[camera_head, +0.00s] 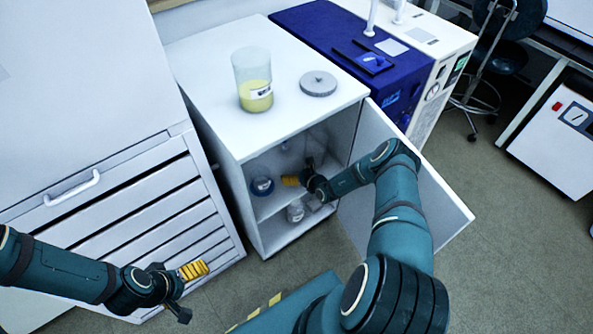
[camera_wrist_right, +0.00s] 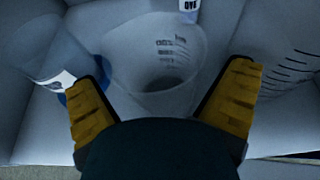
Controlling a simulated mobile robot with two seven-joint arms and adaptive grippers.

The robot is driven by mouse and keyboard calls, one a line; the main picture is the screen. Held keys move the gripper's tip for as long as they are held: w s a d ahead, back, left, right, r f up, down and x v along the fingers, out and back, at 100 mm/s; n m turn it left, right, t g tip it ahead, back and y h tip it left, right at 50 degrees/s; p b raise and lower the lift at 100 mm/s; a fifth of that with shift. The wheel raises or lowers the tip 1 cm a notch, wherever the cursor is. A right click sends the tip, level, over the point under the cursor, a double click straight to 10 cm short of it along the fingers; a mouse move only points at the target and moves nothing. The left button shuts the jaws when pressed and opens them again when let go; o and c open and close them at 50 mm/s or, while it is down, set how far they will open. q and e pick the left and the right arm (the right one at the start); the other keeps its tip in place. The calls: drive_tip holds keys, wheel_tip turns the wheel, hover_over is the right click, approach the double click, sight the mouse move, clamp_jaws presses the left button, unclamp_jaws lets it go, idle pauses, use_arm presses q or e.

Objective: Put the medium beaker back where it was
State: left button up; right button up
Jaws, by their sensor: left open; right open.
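My right gripper (camera_head: 297,181) reaches into the open cabinet at its upper shelf. In the right wrist view, the open right gripper (camera_wrist_right: 168,105) has its yellow fingers apart. A clear beaker with dark graduation marks (camera_wrist_right: 168,70) stands between and beyond the fingertips; it looks like the medium beaker, though its size is hard to judge. Whether the fingers touch it cannot be told. A larger graduated clear vessel (camera_wrist_right: 290,75) is to its right. My left gripper (camera_head: 187,291) is open and empty, in front of the drawers at lower left.
The white cabinet (camera_head: 185,62) carries a beaker of yellow liquid (camera_head: 253,82) and a grey disc (camera_head: 318,83) on top. Its door (camera_head: 405,195) is open on the right. Inside are a blue-based container (camera_head: 262,187) and lower-shelf glassware (camera_head: 296,211). Grey drawers (camera_head: 130,205) adjoin left.

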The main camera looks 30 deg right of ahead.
drive_tip(key=a+p+v, duration=0.1)
drive_tip(key=p+v, duration=0.3)
drive_tip(key=v, duration=0.8)
drive_tip(key=s+a+r+n+g+y, duration=0.25)
drive_tip(key=a+n+g, duration=0.2)
drive_tip(key=a, duration=0.25)
drive_tip(key=s+a+r+n+g+y, duration=0.25)
drive_tip(key=a+n, duration=0.25)
drive_tip(key=a, duration=0.3)
drive_tip(key=s+a+r+n+g+y, duration=0.25)
drive_tip(key=a+n+g+y, duration=0.2)
drive_tip(key=a, duration=0.25)
drive_tip(key=s+a+r+n+h, duration=0.3)
drive_tip(key=s+r+n, duration=0.1)
drive_tip(key=n, duration=0.5)
drive_tip(key=s+a+r+n+h, duration=0.3)
drive_tip(key=r+n, duration=0.4)
drive_tip(key=n, duration=0.3)
drive_tip(key=shift+s+h, duration=0.35)
drive_tip(key=shift+s, duration=0.35)
drive_tip(key=shift+g, duration=0.25)
